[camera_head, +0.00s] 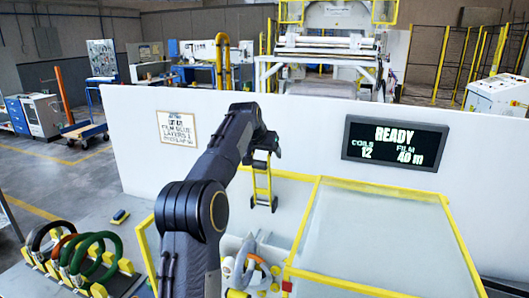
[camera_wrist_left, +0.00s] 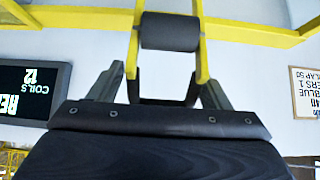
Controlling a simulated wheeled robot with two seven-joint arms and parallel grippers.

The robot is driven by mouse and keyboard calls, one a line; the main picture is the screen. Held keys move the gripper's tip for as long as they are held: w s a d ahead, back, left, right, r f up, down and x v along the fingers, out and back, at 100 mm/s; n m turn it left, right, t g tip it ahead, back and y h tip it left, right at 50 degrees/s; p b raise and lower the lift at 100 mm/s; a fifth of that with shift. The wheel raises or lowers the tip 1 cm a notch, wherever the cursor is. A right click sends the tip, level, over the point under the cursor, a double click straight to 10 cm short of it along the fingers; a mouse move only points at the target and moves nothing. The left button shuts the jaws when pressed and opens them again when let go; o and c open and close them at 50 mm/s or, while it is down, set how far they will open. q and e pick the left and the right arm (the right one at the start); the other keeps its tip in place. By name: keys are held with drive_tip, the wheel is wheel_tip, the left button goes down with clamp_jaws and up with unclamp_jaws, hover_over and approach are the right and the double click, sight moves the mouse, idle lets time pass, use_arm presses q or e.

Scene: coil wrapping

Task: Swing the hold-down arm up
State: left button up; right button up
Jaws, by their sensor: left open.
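The hold-down arm (camera_head: 263,181) is a yellow two-legged fork against the white panel, left of the clear-covered box. In the left wrist view, its dark roller (camera_wrist_left: 170,31) sits between yellow legs, with a dark crossbar nearer the gripper. My left gripper (camera_head: 262,152) is at the fork's upper end in the head view. In the left wrist view, the left gripper (camera_wrist_left: 162,78) has its fingers apart, one on each side of the fork's near end. I cannot tell whether they touch it. My right gripper is not in view.
A yellow-framed clear cover (camera_head: 375,238) fills the lower right. A READY screen (camera_head: 394,140) and a paper sign (camera_head: 176,128) are on the white panel (camera_head: 300,130). Several coils (camera_head: 88,258) stand in a rack at lower left.

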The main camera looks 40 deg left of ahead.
use_arm(q)
drive_tip(key=b+v, duration=0.1)
drive_tip(key=v, duration=0.6)
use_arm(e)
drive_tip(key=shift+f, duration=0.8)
use_arm(q)
drive_tip(key=shift+s+d+r, duration=0.1)
drive_tip(key=shift+r, duration=0.05)
